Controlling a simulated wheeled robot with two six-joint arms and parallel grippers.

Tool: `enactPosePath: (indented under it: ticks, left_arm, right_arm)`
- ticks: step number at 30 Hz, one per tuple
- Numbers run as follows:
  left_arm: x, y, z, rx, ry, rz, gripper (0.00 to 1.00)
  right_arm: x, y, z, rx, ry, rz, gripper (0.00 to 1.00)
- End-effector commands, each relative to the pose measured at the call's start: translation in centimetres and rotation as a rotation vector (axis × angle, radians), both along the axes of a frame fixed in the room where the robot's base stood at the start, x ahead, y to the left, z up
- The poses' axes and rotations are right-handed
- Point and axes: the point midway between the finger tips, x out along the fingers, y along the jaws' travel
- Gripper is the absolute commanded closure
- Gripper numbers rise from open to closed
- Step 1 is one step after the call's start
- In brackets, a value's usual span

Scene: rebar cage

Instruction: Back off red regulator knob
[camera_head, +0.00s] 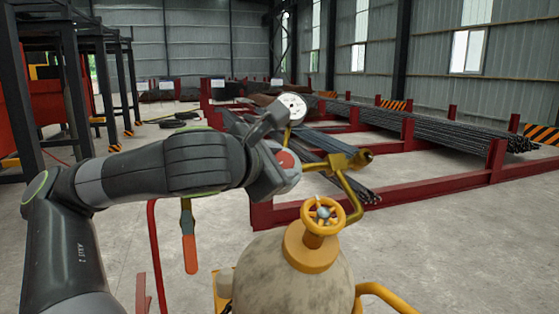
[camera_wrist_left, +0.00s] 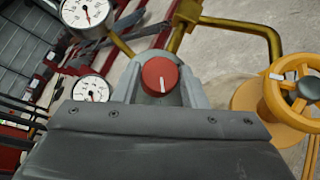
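The round red regulator knob (camera_head: 287,159) sits on a grey body above the tank. It faces my left wrist camera, with a white line on its face (camera_wrist_left: 160,75). My left gripper (camera_head: 272,156) is at the knob, reaching in from the left. In the wrist view, grey parts flank the knob closely on both sides. I cannot tell whether the fingers press on it or stand apart. A white dial gauge (camera_head: 292,108) is just above the knob; a second gauge (camera_wrist_left: 91,89) shows in the wrist view. My right gripper is not in view.
A pale tank (camera_head: 290,282) stands below, topped by a yellow handwheel (camera_head: 323,215). A bent brass pipe (camera_head: 349,188) rises right of the knob. A torch-like orange handle (camera_head: 190,253) hangs left. Red racks of rebar (camera_head: 435,131) stand behind; the floor at right is clear.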

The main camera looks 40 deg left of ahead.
Motion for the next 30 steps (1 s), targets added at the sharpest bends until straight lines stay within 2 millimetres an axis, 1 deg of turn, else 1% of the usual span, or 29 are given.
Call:
enactPosePath:
  ticks: [1,4,5,13,17,23,30]
  left_arm:
    - [0.0,0.0,-0.1,0.000,0.003,-0.002,0.56]
    - [0.0,0.0,-0.1,0.000,0.002,-0.001,0.42]
    - [0.0,0.0,-0.1,0.000,0.002,-0.002,0.42]
    - [0.0,0.0,0.0,0.002,0.000,-0.001,0.42]
    - [-0.5,-0.1,0.1,0.005,-0.004,0.000,0.42]
    - [-2.2,-0.5,0.5,0.009,-0.006,0.001,0.42]
    - [-5.5,-1.5,1.4,0.004,-0.008,0.001,0.42]
  right_arm:
    - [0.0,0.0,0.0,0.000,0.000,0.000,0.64]
    - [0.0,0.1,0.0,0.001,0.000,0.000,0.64]
    - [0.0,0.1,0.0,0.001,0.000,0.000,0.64]
    - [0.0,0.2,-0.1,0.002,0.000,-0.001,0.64]
    - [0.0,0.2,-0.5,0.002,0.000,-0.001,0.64]
    - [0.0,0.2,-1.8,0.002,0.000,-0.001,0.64]
    - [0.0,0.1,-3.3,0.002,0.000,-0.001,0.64]
